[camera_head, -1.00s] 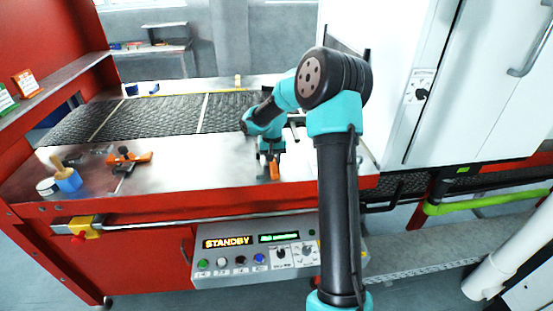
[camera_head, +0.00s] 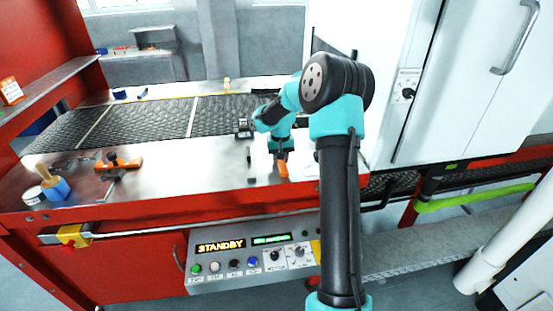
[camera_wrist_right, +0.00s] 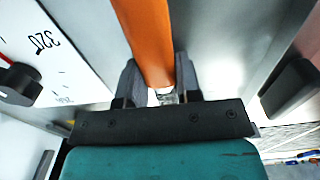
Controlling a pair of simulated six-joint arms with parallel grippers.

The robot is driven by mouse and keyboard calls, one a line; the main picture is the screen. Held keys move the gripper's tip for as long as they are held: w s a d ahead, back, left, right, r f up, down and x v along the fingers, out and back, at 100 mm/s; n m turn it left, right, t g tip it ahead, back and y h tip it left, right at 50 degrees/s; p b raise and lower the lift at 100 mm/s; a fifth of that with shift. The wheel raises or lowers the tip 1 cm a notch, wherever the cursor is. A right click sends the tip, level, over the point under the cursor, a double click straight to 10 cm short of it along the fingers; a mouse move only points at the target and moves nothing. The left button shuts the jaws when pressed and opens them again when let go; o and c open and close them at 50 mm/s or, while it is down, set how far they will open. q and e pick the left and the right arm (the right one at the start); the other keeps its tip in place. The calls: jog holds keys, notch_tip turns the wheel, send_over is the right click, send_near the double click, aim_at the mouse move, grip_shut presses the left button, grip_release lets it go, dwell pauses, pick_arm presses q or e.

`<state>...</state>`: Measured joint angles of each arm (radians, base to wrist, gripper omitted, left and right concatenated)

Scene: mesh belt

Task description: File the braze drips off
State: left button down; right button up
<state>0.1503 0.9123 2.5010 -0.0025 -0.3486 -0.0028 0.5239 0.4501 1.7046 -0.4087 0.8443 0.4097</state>
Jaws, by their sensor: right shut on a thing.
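My right gripper (camera_head: 281,150) is over the metal worktop near its front edge, right of centre. It is shut on an orange strip-like handle (camera_wrist_right: 148,40). The handle also shows below the fingers in the head view (camera_head: 283,168). In the right wrist view the handle lies between both dark fingers and runs up out of the frame. Its other end is hidden, so I cannot tell whether it is a file. A dark narrow bar (camera_head: 250,164) stands just left of the gripper. No braze drips can be made out. My left gripper is not in view.
An orange clamp-like tool with a black knob (camera_head: 114,162) lies on the left worktop. Beside it are a blue cup (camera_head: 56,190) with a wooden handle and a white jar (camera_head: 33,194). The mesh belt (camera_head: 150,120) runs behind. A control panel (camera_head: 250,255) reads STANDBY. A white cabinet is right.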

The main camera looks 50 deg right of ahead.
jog(key=shift+s+d+f, duration=0.1)
jog(key=shift+s+d, duration=0.55)
notch_tip(320, 180, up, 3)
jog(key=shift+r, duration=2.8)
jog(key=shift+w+a, duration=0.1)
